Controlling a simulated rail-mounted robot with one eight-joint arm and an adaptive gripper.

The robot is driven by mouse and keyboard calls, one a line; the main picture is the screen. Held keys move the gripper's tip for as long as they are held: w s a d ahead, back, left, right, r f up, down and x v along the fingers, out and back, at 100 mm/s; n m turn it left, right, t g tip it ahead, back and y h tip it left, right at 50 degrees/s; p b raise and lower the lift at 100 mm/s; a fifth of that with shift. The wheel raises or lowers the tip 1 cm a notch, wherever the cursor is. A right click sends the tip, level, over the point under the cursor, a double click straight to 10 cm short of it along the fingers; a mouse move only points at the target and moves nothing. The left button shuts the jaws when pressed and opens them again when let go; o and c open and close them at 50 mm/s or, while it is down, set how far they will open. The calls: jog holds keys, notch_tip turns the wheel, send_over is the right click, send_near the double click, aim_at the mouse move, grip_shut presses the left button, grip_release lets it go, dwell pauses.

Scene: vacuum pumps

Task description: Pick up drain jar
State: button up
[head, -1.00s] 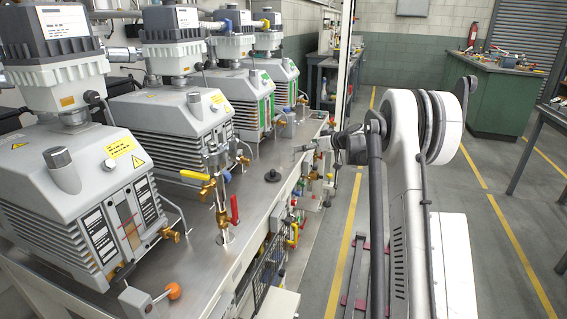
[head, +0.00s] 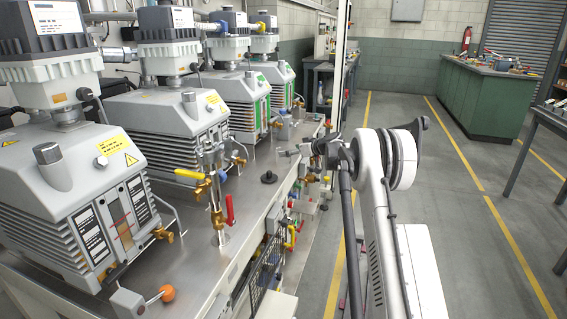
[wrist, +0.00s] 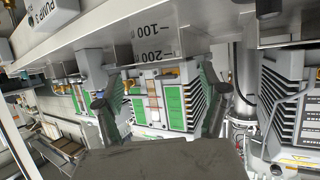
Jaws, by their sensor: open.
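A clear panel with graduation marks "100" and "200" (wrist: 165,42), which looks like the drain jar, shows at the top middle of the wrist view. My gripper (wrist: 155,95) is open and empty, with one finger on each side of the lower middle of that view. The marked jar lies above the fingertips in the picture, and I see no contact. I cannot make out the jar for certain there.
Several grey vacuum pumps (head: 75,185) stand along the steel bench (head: 190,270). A brass valve with a red handle (head: 229,208) and a black knob (head: 269,177) stand near its edge. A tag reading "PUMP 3" (wrist: 42,18) shows in the wrist view. The aisle floor on the right is clear.

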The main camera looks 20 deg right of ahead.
jog(key=b+x, duration=0.1)
jog(key=x, duration=0.4)
jog(key=shift+b, duration=0.35)
jog(key=c, duration=1.3)
